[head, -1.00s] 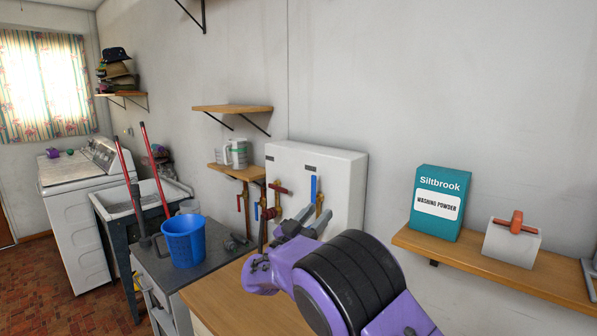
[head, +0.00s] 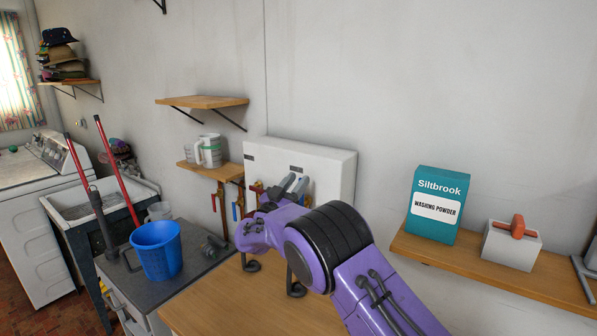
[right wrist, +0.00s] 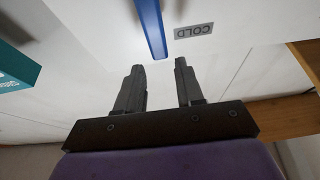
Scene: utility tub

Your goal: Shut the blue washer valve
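The blue washer valve shows in the right wrist view as a long blue lever (right wrist: 151,25) next to a label reading COLD (right wrist: 193,31). It comes down from the top edge, its lower end just ahead of the gap between my fingertips. My right gripper (right wrist: 160,67) is open and empty; whether it touches the lever is unclear. In the head view my right gripper (head: 293,184) is in front of the white valve box (head: 330,162) and hides the blue lever. My left gripper is not in view.
A red-handled valve (head: 257,187) is on the box's left part. Wall pipes with small levers (head: 236,209) hang left of it. A wooden counter (head: 215,305) lies below, a blue bucket (head: 157,252) at left. A shelf (head: 490,268) holds washing powder (head: 437,205).

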